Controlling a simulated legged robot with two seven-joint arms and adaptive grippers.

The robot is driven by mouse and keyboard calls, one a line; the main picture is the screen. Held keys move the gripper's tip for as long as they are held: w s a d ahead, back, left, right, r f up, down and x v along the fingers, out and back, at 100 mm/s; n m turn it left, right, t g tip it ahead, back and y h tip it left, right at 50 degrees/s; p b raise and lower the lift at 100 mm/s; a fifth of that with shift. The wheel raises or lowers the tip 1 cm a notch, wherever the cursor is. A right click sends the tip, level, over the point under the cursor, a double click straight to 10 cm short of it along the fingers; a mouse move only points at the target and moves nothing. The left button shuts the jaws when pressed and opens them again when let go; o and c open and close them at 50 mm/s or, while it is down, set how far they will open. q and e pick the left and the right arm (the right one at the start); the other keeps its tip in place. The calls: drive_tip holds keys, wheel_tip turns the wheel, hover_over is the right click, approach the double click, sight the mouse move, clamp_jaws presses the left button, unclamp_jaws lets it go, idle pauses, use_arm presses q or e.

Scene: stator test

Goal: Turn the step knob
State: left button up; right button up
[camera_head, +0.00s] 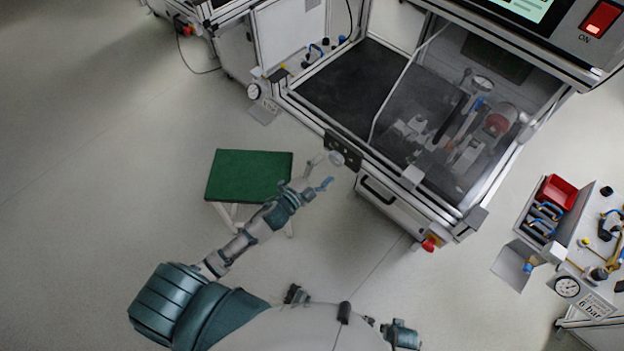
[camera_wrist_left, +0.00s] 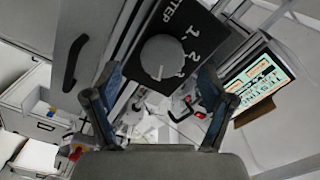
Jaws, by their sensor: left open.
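The step knob (camera_head: 336,158) is a round light-grey dial on a small black panel at the front corner of the test bench. In the left wrist view the knob (camera_wrist_left: 162,58) looks large and grey, with a light pointer mark near its lower edge. The black panel (camera_wrist_left: 185,22) around it carries the letters "STEP" and the numbers 1 and 2. My left gripper (camera_head: 321,171) is open just in front of the knob. In the wrist view its blue fingers (camera_wrist_left: 160,75) stand on either side of the knob; contact cannot be told. My right gripper is not in view.
The test bench (camera_head: 380,190) has a transparent cover over its fixture. A green-topped stool (camera_head: 240,175) stands beside my left forearm. A side table with a red bin (camera_head: 558,192), tools and a gauge is at the right. Open floor lies at the left.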

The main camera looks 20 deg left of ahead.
use_arm(q)
drive_tip(key=v, duration=0.7)
drive_tip(key=shift+s+a, duration=0.15)
drive_tip(key=shift+s, duration=0.1)
drive_tip(key=s+a+f+n+g+y+p, duration=0.1)
drive_tip(key=s+a+f+n+g+y, duration=0.15)
drive_tip(key=f, duration=0.55)
drive_tip(key=s+a+f+n+g+y, duration=0.1)
drive_tip(key=s+f+n+g+y, duration=0.2)
drive_tip(key=f, duration=0.6)
drive_tip(key=s+a+f+n+g+y+p, duration=0.1)
drive_tip(key=s+f+n+g, duration=0.2)
drive_tip(key=f, duration=0.5)
drive_tip(key=s+d+f+n+g, duration=0.1)
drive_tip(key=s+f+n+g, duration=0.1)
drive_tip(key=s+f, duration=0.4)
drive_tip(key=s+d+f+n+g, duration=0.2)
drive_tip(key=s+f+g, duration=0.3)
drive_tip(key=s, duration=0.7)
wheel_tip(320, 180, down, 2)
drive_tip(key=shift+s+d+f+n, duration=0.1)
drive_tip(key=shift+s+d+n, duration=0.2)
drive_tip(key=shift+n, duration=0.25)
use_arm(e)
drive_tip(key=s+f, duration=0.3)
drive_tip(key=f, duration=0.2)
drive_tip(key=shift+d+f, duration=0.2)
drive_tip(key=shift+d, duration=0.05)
